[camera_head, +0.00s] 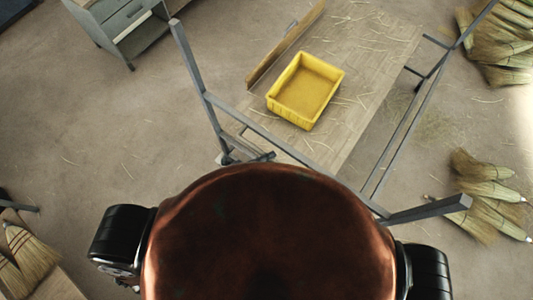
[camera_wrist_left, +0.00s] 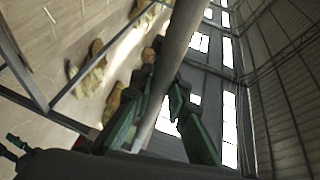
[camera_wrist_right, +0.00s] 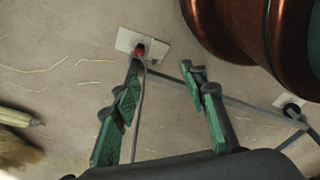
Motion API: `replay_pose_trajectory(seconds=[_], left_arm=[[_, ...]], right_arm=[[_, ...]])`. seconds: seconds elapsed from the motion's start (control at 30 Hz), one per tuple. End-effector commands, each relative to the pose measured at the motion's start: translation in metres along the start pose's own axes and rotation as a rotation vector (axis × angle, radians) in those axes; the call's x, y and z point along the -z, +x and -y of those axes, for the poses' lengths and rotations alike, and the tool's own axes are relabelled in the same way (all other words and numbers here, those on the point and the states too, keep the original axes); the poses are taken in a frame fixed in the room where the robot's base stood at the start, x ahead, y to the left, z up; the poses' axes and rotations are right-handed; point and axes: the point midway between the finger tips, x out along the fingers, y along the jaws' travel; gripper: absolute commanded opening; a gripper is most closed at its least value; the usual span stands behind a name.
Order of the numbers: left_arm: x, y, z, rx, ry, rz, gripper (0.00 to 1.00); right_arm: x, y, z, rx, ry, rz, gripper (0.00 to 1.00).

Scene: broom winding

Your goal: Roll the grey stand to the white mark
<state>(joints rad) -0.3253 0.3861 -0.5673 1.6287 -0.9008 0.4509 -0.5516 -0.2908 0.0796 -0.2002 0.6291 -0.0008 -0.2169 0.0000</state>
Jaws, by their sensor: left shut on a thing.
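In the left wrist view my left gripper (camera_wrist_left: 163,88) is shut on a grey post (camera_wrist_left: 182,40). My right gripper (camera_wrist_right: 163,70) is open low over the floor. A thin grey tube shows between its fingers, apart from at least one of them. A white patch (camera_wrist_right: 128,38) lies on the floor beyond its fingertips, with a red and grey part over it. A second white patch (camera_wrist_right: 287,98) is at the right, beside a dark caster (camera_wrist_right: 292,110). Neither gripper is clear in the head view.
A yellow tray (camera_head: 272,98) stands on the wooden bench (camera_head: 375,45). Broom bundles (camera_head: 490,190) lie on the floor at the right, more (camera_head: 30,255) at the lower left. A grey cabinet (camera_head: 118,30) stands at the upper left. Floor left of the bench is mostly clear.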

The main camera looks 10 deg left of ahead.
Motion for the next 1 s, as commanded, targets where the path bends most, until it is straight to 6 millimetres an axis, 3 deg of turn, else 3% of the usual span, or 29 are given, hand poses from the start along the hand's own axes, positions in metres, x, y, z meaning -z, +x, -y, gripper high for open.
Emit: replay_pose_trajectory(seconds=[0.07,0.17,0.5,0.53,0.57,0.67,0.8,0.9,1.0], left_arm=[[0.006,-0.005,-0.004,-0.005,-0.002,-0.01,0.0],[0.008,-0.008,-0.005,-0.007,-0.002,-0.014,0.0],[0.008,-0.006,-0.005,-0.008,0.0,-0.017,0.0],[0.008,-0.006,-0.005,-0.008,0.0,-0.017,0.15],[0.008,-0.006,-0.005,-0.008,0.0,-0.017,0.17],[0.007,-0.006,-0.005,-0.008,0.0,-0.017,0.24],[0.007,-0.007,-0.005,-0.008,0.0,-0.015,0.33],[0.007,-0.007,-0.005,-0.008,0.0,-0.014,0.33],[0.006,-0.007,-0.005,-0.008,0.0,-0.014,0.33]], right_arm=[[0.017,0.001,-0.003,-0.003,-0.005,-0.02,0.4],[0.021,0.001,-0.004,-0.004,-0.006,-0.024,0.4],[-0.042,-0.003,0.002,0.001,0.008,0.056,0.4],[-0.043,-0.003,0.002,0.001,0.009,0.057,0.4],[-0.043,-0.003,0.002,0.001,0.009,0.057,0.4],[-0.036,-0.002,0.001,0.001,0.007,0.048,0.4],[-0.01,-0.001,-0.001,-0.001,0.002,0.015,0.4],[0.003,0.0,-0.001,-0.001,0.0,-0.004,0.4],[0.001,0.0,0.001,0.001,0.001,0.0,0.4]])
